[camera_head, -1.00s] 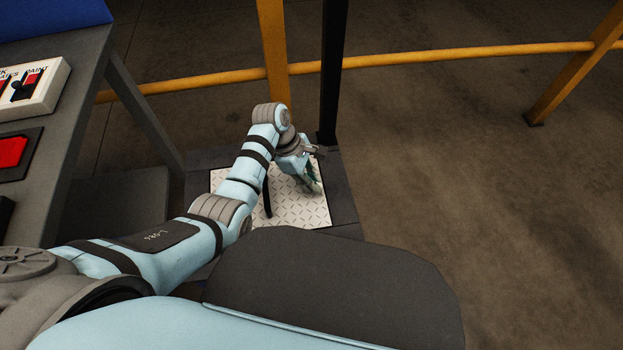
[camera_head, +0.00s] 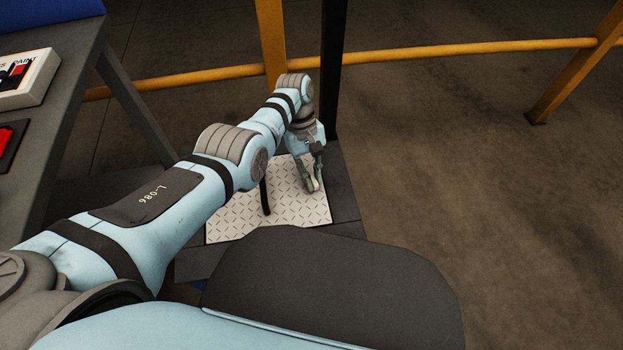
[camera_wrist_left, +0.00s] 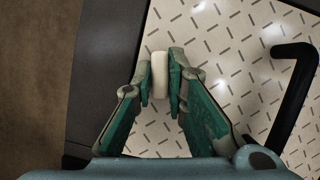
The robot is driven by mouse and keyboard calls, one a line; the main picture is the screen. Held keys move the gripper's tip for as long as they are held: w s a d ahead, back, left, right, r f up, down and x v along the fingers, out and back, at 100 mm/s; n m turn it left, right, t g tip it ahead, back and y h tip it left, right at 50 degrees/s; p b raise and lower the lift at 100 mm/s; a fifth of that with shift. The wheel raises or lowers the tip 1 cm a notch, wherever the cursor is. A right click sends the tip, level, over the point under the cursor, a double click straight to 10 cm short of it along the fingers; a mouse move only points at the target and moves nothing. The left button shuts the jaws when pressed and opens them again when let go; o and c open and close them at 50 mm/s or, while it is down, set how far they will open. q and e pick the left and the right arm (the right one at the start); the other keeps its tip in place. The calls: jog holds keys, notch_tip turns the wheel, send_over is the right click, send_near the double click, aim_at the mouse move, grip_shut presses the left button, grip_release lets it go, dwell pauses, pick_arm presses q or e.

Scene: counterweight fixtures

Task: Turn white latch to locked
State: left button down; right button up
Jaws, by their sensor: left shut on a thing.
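The white latch (camera_wrist_left: 160,75) shows in the left wrist view as a short rounded white bar over a light tread-patterned plate. My left gripper (camera_wrist_left: 161,82) is shut on it, with one green-padded finger on each side. In the head view my left gripper (camera_head: 313,187) points down at the right part of the plate (camera_head: 235,216), and the latch is hidden there by the fingers. The latch's base and any lock marking cannot be made out. My right gripper is in neither view.
A black bent handle (camera_wrist_left: 295,85) rises from the plate beside my left gripper; it also shows in the head view (camera_head: 265,196). A dark post and a yellow post (camera_head: 271,40) stand behind. A grey table (camera_head: 60,105) with a switch box (camera_head: 28,78) is at left.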

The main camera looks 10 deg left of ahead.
pick_arm(q)
jog(key=shift+f+m+y+b, duration=0.15)
jog(key=shift+m+y+b, duration=0.15)
jog(key=shift+m+b, duration=0.35)
jog(key=shift+d+m+g+b, duration=0.1)
jog(key=shift+m+g+b, duration=0.2)
jog(key=shift+m+b, duration=0.25)
jog(key=shift+m, duration=0.3)
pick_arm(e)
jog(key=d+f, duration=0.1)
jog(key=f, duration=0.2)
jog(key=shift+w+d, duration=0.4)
pick_arm(q)
jog(key=shift+r, duration=0.2)
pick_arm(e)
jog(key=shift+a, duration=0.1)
pick_arm(q)
jog(key=c, duration=1.6)
grip_release()
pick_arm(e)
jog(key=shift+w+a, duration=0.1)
